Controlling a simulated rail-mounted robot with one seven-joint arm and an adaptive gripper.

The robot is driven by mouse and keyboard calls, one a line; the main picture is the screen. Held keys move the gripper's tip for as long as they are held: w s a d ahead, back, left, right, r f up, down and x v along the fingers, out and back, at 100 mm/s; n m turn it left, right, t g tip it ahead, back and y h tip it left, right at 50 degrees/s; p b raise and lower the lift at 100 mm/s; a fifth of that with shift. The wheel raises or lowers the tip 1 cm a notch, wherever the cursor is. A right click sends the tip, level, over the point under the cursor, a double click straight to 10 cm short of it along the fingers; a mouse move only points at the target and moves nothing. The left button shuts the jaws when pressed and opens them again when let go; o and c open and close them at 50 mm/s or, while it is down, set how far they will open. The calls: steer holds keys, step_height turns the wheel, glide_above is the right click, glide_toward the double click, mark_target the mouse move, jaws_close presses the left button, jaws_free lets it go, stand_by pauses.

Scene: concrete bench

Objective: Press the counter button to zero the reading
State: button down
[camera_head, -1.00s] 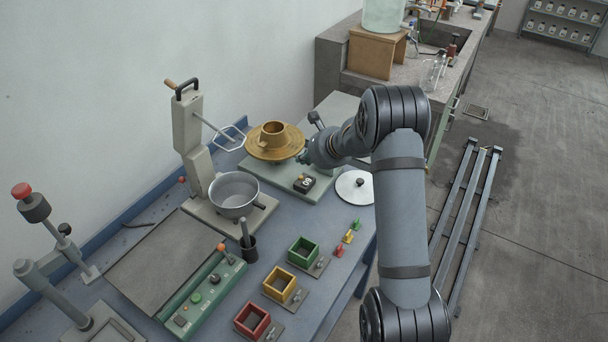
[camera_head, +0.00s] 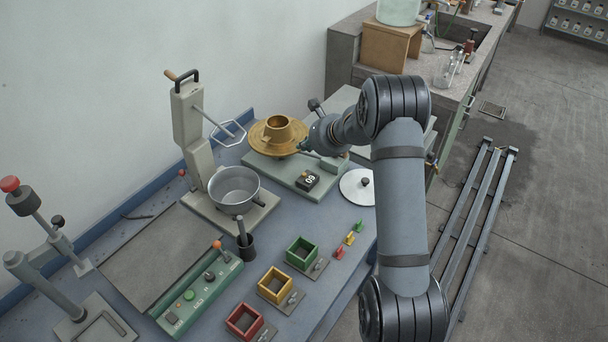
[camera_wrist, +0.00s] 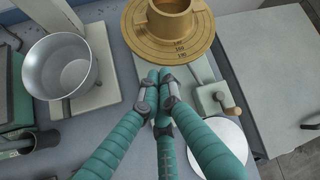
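The counter (camera_head: 308,181) is a small black box with a white reading, on the front of a green-grey base below the brass wheel. The reading looks like 60 or 09, but its orientation is hard to tell. Its button is too small to make out clearly. My gripper (camera_head: 303,147) is above and behind the counter, beside the brass wheel's right rim, apart from the counter. In the wrist view, its teal fingers (camera_wrist: 161,77) are drawn together with nothing visible between them. They hide the counter there.
The brass wheel (camera_head: 266,145) is close to my gripper's left. A grey pot (camera_head: 234,191) and a lever press (camera_head: 188,125) stand further left. Red, yellow and green square boxes (camera_head: 301,244) stand in front.

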steer(key=b, duration=0.5)
glide_above(305, 176)
step_height(305, 176, down, 7)
steer(key=shift+f, duration=0.1)
steer(key=shift+f+b, duration=0.5)
steer(key=shift+b, duration=0.35)
steer(key=shift+f, duration=0.1)
stand_by(0.3)
steer(key=shift+f+b, duration=0.3)
steer(key=shift+b, duration=0.3)
steer(key=shift+f+b, duration=0.45)
steer(key=shift+b, duration=0.05)
stand_by(0.5)
steer(key=shift+r, duration=0.15)
steer(key=shift+r+p, duration=0.6)
steer(key=shift+r, duration=0.15)
steer(key=shift+r+p, duration=2.05)
steer(key=shift+r, duration=0.45)
